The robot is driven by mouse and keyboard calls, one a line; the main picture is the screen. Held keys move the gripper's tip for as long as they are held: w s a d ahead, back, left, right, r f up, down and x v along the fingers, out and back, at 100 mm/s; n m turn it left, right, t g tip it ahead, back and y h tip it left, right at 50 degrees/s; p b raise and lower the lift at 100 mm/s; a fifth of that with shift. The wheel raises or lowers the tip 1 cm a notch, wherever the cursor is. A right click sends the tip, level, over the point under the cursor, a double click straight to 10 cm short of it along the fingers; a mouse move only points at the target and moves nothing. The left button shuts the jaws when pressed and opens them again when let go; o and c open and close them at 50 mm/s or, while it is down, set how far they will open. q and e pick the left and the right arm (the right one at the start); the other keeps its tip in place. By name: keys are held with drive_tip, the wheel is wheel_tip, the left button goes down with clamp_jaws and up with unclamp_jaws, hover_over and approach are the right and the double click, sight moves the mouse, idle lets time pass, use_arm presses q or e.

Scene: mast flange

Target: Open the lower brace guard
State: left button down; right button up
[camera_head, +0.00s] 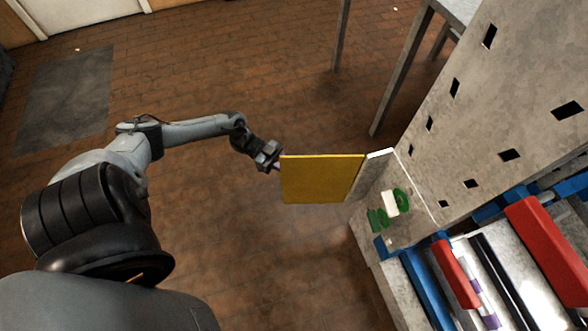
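A flat yellow panel (321,180), which looks like the lower brace guard, stands out to the left from the grey mast flange structure (440,110). A grey plate (371,178) lies between the panel's right edge and the structure. The panel is swung away, and green and white parts show beside it. My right gripper is not in view.
Green round parts (401,200) and a white block (389,204) sit on the structure right of the panel. Red bars (455,274) and blue rails (425,287) are at lower right. Table legs (402,68) stand behind. The brick floor (240,260) around the panel is clear.

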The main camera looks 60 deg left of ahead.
use_arm(q)
drive_tip(key=shift+w+a, duration=0.3)
drive_tip(key=c, duration=1.2)
unclamp_jaws()
drive_tip(key=shift+w+d, duration=0.1)
drive_tip(key=b+v, duration=0.1)
drive_tip(key=v, duration=0.9)
drive_tip(key=shift+a, duration=0.35)
drive_tip(key=shift+r, duration=0.1)
